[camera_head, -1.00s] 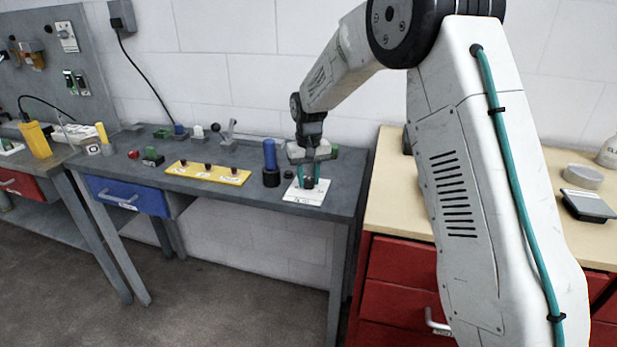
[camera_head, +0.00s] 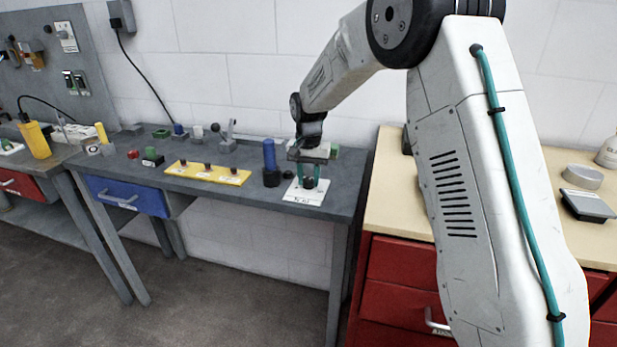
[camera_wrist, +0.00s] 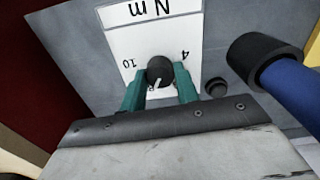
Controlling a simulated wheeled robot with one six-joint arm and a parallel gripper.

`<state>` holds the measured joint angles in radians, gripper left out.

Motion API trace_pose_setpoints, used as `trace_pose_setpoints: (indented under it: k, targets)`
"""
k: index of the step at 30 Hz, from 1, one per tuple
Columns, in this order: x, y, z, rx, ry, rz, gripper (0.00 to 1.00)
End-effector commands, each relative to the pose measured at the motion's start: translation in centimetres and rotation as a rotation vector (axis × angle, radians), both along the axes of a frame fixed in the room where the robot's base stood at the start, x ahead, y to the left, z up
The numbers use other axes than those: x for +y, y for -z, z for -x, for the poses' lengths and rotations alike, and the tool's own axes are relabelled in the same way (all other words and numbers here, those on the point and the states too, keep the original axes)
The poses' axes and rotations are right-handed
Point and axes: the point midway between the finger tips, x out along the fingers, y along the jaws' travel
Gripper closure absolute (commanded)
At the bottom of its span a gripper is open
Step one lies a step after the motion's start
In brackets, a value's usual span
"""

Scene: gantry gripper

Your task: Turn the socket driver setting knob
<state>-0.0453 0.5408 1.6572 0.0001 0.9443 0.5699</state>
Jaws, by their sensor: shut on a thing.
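The setting knob (camera_wrist: 159,71) is round and black with a white pointer line. It stands on a white plate (camera_wrist: 120,47) marked "N m" with the numbers 10 and 4; a mark near the pointer is partly hidden. The pointer faces toward my gripper's body in the wrist view, slightly left. My gripper (camera_wrist: 160,80) has its two green fingers on either side of the knob, shut on it. In the head view the plate (camera_head: 304,196) lies at the right end of the grey bench, with my gripper (camera_head: 309,182) pointing down over it and the knob (camera_head: 309,183) between its fingers.
A blue-handled tool in a black holder (camera_head: 271,177) stands close left of the plate, with a small black button (camera_wrist: 216,87) between. A yellow strip with several dark knobs (camera_head: 222,174) lies further left. A wooden-topped red cabinet (camera_head: 397,190) stands right of the bench.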

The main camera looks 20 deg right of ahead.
Motion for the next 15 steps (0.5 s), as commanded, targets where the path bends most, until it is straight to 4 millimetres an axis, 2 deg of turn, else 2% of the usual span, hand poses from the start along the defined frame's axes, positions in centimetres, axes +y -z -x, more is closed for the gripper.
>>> trace_pose_setpoints:
  k: [8,9,11,15]
  targets:
    - [-0.04,-0.2,-0.17,-0.007,0.0,0.0,0.92]
    - [-0.04,-0.2,-0.17,-0.007,0.0,0.0,0.66]
    - [-0.04,-0.18,-0.16,-0.006,0.0,0.0,0.5]
    - [-0.02,-0.11,-0.1,-0.004,-0.001,0.0,0.48]
